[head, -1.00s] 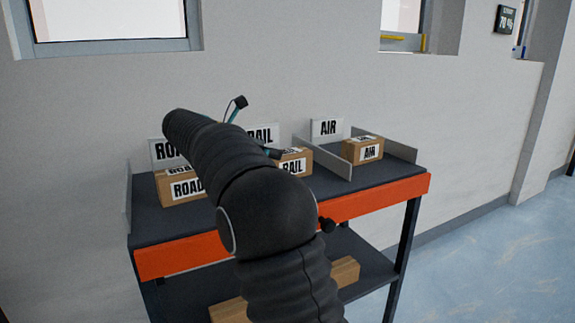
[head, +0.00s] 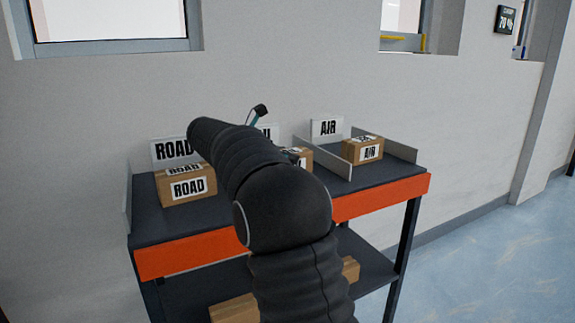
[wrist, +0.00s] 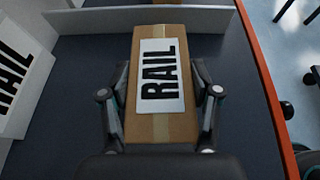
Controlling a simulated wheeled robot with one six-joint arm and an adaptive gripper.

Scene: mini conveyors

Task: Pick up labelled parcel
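The RAIL parcel (wrist: 161,80), a brown box with a white label, lies between the two fingers of my gripper (wrist: 159,66) in the wrist view. One finger is on each side, very close to the box; whether they touch it I cannot tell. The gripper looks open around it. In the head view the RAIL parcel (head: 305,155) is mostly hidden behind my arm. The ROAD parcel (head: 187,187) sits in the left bay and the AIR parcel (head: 369,151) in the right bay.
The rack's dark top shelf has an orange front edge (head: 383,197) and upright dividers (head: 325,157). ROAD (head: 173,149) and AIR (head: 326,128) signs stand at the back by the wall. More boxes (head: 235,310) lie on the lower shelf. Floor at right is clear.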

